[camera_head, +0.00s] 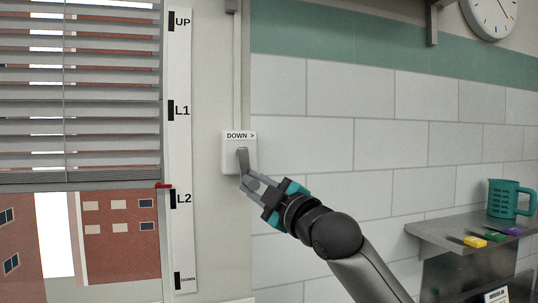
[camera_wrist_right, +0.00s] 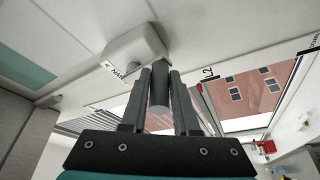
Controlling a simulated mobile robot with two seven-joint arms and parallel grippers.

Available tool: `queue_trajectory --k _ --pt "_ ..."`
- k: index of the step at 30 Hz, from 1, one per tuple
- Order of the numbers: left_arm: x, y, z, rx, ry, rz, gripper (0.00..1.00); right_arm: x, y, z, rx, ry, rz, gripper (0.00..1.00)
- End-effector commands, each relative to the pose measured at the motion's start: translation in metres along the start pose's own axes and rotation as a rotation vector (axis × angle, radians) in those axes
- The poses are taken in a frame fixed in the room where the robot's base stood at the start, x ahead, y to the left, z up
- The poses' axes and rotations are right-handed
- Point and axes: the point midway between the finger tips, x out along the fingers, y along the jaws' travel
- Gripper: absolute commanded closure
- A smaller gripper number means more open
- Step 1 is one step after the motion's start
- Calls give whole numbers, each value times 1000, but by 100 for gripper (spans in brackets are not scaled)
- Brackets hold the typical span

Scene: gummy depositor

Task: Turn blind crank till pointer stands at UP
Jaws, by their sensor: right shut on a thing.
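The blind (camera_head: 80,120) hangs partly lowered over the window, its bottom rail just above the L2 mark. The red pointer (camera_head: 163,186) stands slightly above L2 on the white scale strip (camera_head: 179,150), which reads UP, L1, L2, DOWN from top to bottom. The crank box (camera_head: 228,160), labelled "DOWN >", is on the wall right of the strip. Its grey crank (camera_head: 243,158) hangs downward. My right gripper (camera_head: 248,181) is shut on the crank's handle; the wrist view shows the handle (camera_wrist_right: 159,92) between both fingers. My left gripper is not in view.
A shelf (camera_head: 450,236) at right holds a teal measuring cup (camera_head: 503,199) and small coloured pieces (camera_head: 494,236). A clock (camera_head: 492,12) and a bracket (camera_head: 432,25) are high on the right. The tiled wall around the crank is bare.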

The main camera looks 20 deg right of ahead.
Motion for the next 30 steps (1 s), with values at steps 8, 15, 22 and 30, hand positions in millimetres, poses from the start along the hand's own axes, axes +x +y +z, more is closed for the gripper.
queue_trajectory --k 8,15,22,30 --pt "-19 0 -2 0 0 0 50 -3 35 1 -5 13 26 100" --pt "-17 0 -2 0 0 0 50 -3 32 1 -3 18 22 100" --pt "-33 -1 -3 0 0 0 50 -3 49 -4 -4 20 20 100" --pt "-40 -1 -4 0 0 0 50 -5 57 -4 -2 22 19 100"
